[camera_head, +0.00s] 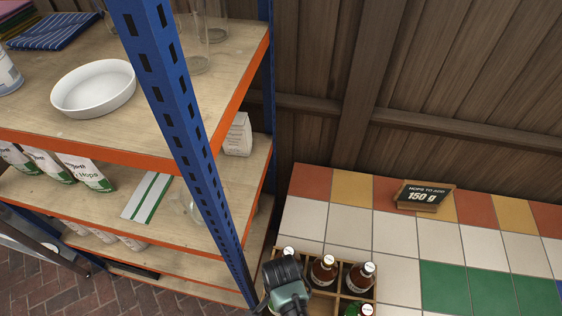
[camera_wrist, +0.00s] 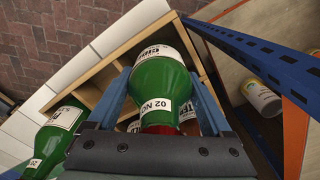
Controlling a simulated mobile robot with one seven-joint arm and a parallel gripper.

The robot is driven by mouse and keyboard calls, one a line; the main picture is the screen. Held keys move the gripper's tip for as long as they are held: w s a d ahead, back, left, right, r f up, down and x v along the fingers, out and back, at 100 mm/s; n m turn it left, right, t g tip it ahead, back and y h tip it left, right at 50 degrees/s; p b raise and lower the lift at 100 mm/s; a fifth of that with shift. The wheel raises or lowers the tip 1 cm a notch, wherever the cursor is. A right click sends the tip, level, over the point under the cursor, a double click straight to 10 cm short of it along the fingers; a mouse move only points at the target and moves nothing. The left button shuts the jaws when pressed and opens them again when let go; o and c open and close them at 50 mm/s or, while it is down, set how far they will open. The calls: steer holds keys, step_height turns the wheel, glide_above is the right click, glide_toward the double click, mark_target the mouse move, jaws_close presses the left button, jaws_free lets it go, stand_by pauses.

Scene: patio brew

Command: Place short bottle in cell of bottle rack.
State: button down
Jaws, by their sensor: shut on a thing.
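A short green bottle (camera_wrist: 158,88) with white labels is held between the two fingers of my gripper (camera_wrist: 160,100) in the wrist view. Its neck points toward my palm. The wooden bottle rack (camera_wrist: 120,47) lies behind it, and the bottle's far end overlaps a cell near the rack's corner. I cannot tell how deep it sits. In the head view my gripper (camera_head: 285,285) is over the left side of the rack (camera_head: 342,292) and hides the held bottle.
A blue shelf post (camera_head: 185,130) and shelving stand close on the left.

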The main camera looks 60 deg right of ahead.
steer(key=shift+f, duration=0.1)
jaws_free()
step_height(320, 180, up, 12)
steer(key=shift+r, duration=0.15)
stand_by(0.6)
stand_by(0.5)
